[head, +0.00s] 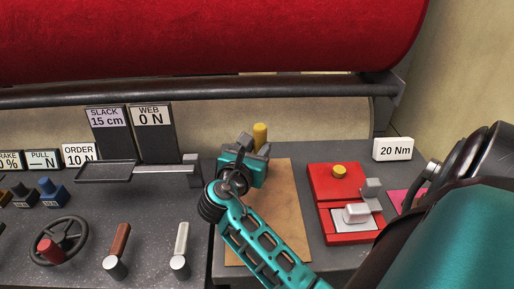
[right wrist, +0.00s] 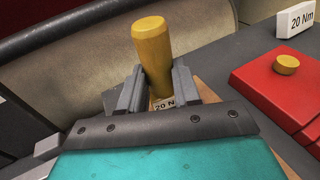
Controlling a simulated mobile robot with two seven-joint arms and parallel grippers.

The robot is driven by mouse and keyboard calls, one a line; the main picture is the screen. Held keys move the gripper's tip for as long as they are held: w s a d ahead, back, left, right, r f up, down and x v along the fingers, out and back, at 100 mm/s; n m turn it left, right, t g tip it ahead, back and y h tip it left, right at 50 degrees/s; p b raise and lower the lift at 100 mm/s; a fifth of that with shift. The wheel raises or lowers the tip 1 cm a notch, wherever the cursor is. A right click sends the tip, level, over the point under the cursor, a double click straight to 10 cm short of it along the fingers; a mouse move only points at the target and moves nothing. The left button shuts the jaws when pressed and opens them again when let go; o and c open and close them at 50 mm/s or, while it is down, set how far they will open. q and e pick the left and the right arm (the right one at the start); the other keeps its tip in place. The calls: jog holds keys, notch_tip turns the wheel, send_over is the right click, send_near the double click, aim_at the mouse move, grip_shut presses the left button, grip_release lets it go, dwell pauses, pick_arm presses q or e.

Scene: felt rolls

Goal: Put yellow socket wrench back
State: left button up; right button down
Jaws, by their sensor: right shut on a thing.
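The yellow socket wrench (right wrist: 152,50) stands roughly upright between the fingers of my right gripper (right wrist: 157,88), which is shut on it. A small label partly reading "20 N" shows low on it between the fingers. In the head view the yellow top of the wrench (head: 260,134) sticks up behind my right gripper (head: 256,150), over the far end of a brown board (head: 283,190). The wrench's lower end is hidden, so I cannot tell whether it touches the board. My left gripper is not in view.
A red box (head: 332,182) with a yellow knob (head: 339,171) stands right of the board. A white "20 Nm" sign (head: 394,149) stands behind it. Left are a handwheel (head: 62,240), levers and display signs. A dark roller (head: 200,93) and red felt roll (head: 210,35) span the back.

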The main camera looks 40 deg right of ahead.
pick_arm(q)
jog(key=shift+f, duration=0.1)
pick_arm(e)
jog(key=shift+f, duration=0.4)
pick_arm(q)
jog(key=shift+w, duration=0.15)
pick_arm(e)
jog(key=c, duration=0.7)
grip_release()
